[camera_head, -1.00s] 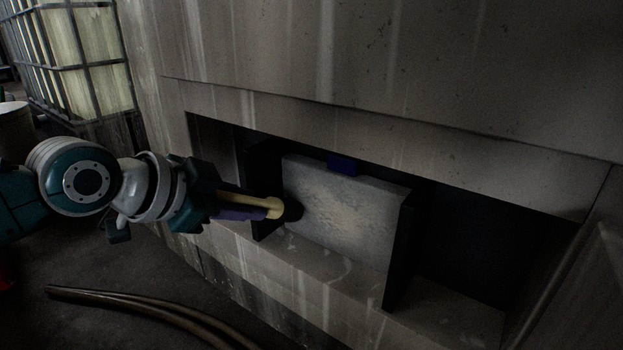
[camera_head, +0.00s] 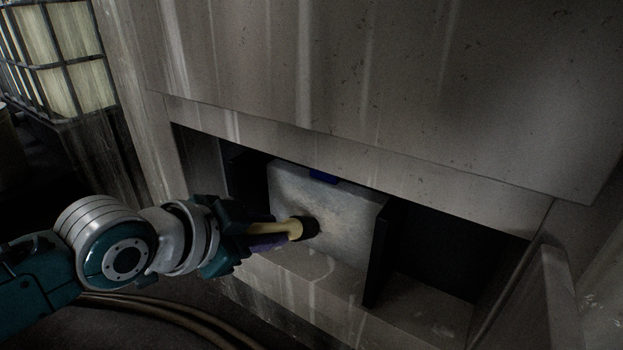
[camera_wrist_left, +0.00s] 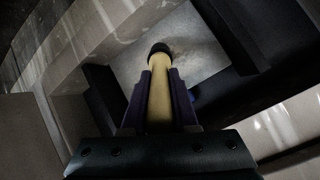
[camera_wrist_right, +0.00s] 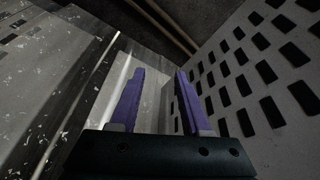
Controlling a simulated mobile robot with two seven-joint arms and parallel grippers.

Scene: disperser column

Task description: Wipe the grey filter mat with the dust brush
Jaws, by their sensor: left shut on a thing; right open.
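The grey filter mat (camera_head: 345,215) stands upright in the recess, with pale brownish dust on its face and a blue tab (camera_head: 324,176) at its top edge. My left gripper (camera_head: 268,240) is shut on the dust brush (camera_head: 290,229), a pale handle with a dark head. The dark head lies at the mat's left-middle part and appears to touch it. The left wrist view shows the handle (camera_wrist_left: 160,100) between the purple fingers, with the head against the mat (camera_wrist_left: 190,48). My right gripper (camera_wrist_right: 158,100) is open and empty in the right wrist view, away from the mat.
Dark upright plates (camera_head: 377,262) flank the mat inside the recess. A concrete ledge (camera_head: 300,268) runs below it, and the wall (camera_head: 390,90) overhangs above. Hoses (camera_head: 170,312) lie on the floor. A perforated panel (camera_wrist_right: 262,75) stands right of my right gripper.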

